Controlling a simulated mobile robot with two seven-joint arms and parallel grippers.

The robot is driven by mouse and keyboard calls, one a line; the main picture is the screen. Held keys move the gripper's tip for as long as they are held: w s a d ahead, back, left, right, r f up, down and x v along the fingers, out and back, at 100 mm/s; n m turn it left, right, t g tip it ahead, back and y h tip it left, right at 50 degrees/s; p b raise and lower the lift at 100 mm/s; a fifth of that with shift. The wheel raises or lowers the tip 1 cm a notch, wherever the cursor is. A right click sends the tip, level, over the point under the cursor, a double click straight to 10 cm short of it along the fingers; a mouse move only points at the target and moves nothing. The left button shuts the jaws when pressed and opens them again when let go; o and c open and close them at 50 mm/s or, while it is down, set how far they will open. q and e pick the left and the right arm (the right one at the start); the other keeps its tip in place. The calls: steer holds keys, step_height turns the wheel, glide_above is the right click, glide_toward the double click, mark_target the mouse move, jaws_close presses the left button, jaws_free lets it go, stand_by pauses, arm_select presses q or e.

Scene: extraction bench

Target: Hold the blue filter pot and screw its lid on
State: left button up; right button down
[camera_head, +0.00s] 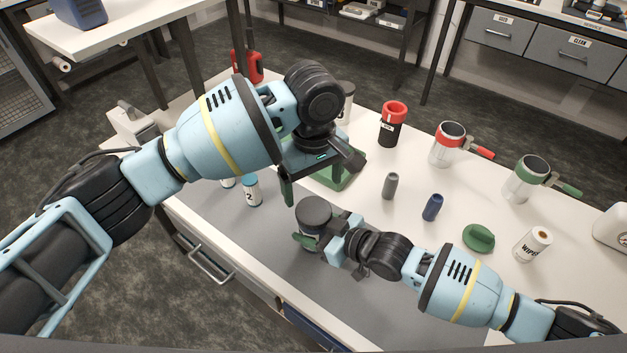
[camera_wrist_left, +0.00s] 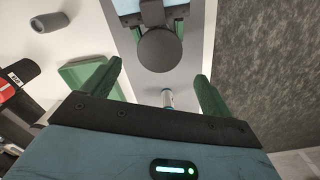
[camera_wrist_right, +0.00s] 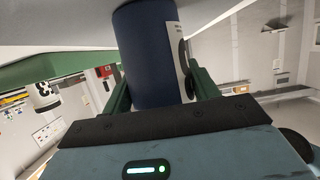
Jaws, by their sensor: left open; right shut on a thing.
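The blue filter pot (camera_wrist_right: 150,55) is between the fingers of my right gripper (camera_wrist_right: 160,90), which is shut on it. In the head view the pot (camera_head: 311,240) is upright over the grey mat, partly hidden by my right gripper. A dark grey round lid (camera_head: 314,210) sits on top of the pot; whether it is screwed tight I cannot tell. The lid also shows in the left wrist view (camera_wrist_left: 160,50). My left gripper (camera_head: 318,178) is open and empty, above and behind the lid, apart from it.
A white bottle marked 2 (camera_head: 251,190) stands left of the pot. A green block (camera_head: 345,178) is behind, partly hidden by my left gripper.

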mark_target(313, 210)
arm_select(q)
steer(key=shift+f, duration=0.1)
steer(key=shift+f, duration=3.9)
steer(key=c, duration=1)
steer(key=shift+m, duration=1.7)
steer(key=o, duration=1.1)
